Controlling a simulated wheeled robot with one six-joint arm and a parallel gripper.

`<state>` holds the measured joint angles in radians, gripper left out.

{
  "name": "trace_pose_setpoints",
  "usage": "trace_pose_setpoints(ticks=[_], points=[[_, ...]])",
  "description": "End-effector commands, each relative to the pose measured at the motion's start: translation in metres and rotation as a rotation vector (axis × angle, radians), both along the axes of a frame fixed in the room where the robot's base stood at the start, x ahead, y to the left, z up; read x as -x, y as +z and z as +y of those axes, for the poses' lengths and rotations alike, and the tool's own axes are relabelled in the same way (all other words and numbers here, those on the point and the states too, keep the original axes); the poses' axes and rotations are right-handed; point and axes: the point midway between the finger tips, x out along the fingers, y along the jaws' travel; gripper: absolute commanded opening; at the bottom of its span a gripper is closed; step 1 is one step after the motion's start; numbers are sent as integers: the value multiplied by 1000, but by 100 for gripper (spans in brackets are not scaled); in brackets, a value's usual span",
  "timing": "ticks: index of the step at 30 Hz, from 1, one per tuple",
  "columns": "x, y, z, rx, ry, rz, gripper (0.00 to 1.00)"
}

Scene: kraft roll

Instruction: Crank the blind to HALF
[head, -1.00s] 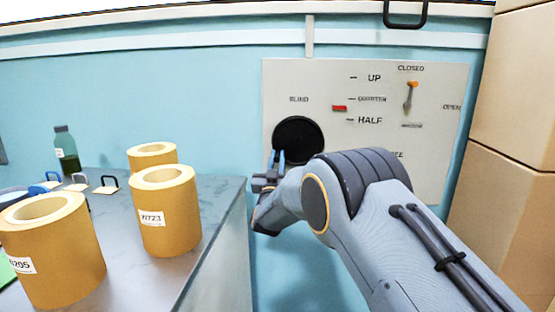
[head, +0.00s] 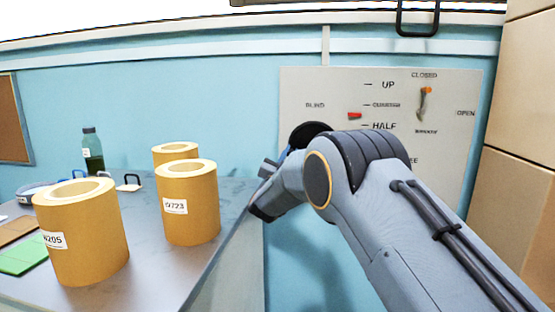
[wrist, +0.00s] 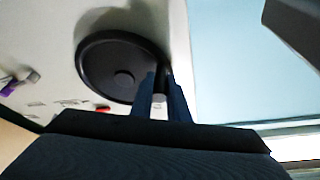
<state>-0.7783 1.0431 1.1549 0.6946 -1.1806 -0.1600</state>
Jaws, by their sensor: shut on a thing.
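The round black crank wheel (head: 308,132) is on the pale wall panel (head: 300,85) under the label BLIND, partly hidden by my arm. My gripper (head: 284,156) is at the wheel's lower left edge. In the wrist view, the crank wheel (wrist: 118,65) shows as a dark disc with a hub, and my gripper (wrist: 160,98) is shut on the crank handle at its rim; the handle is mostly hidden between the fingers. The red marker (head: 355,115) on the blind scale sits between the QUARTER and HALF marks, about midway.
An orange-tipped lever (head: 425,98) sits on the panel between CLOSED and OPEN. Large kraft rolls (head: 190,205) stand on the grey counter (head: 240,210) at left, beside a green bottle (head: 92,150). Stacked cardboard boxes (head: 515,180) are close on the right.

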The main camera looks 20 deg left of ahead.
Motion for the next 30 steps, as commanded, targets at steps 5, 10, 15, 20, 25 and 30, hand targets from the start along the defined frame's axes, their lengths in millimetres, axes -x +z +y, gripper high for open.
trace_pose_setpoints(ticks=[5, 10, 15, 20, 25, 30], points=[[1, 1, 1, 0, 1, -3, 0], [1, 1, 1, 0, 1, -2, 33], [1, 1, 2, 0, 1, -2, 33], [2, 5, 2, 0, 3, -2, 33], [2, 28, 2, -3, 2, -4, 33], [1, 60, 2, -2, 3, -4, 33]])
